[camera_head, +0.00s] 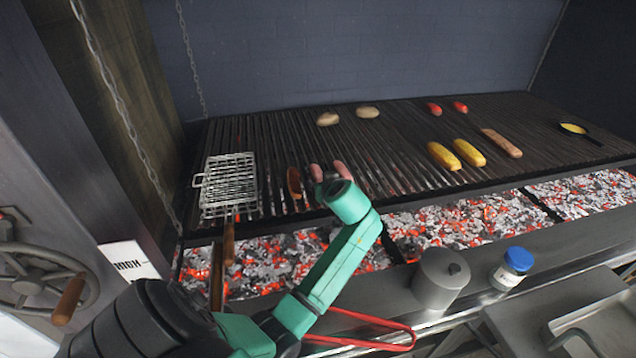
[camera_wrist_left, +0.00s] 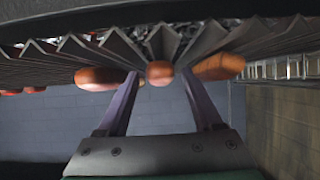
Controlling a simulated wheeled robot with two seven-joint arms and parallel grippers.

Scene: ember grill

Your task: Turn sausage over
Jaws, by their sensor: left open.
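Three sausages lie side by side on the grill grate (camera_head: 270,140) at its front left. One is darker brown (camera_head: 294,183); the other two are pinkish, a middle one (camera_head: 316,172) and a right one (camera_head: 341,168). My left gripper (camera_head: 326,177) is at the near ends of the pinkish pair, and its wrist partly hides them. In the left wrist view the open fingers (camera_wrist_left: 162,90) point at the middle sausage (camera_wrist_left: 159,73), one on each side of it. Contact cannot be told. Other sausages (camera_wrist_left: 100,78) (camera_wrist_left: 218,67) lie outside the fingers. My right gripper is out of view.
A wire grill basket (camera_head: 229,184) lies to the left. Glowing coals (camera_head: 450,227) lie below; a metal canister (camera_head: 440,279) and a blue-lidded jar (camera_head: 511,269) stand on the front ledge.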

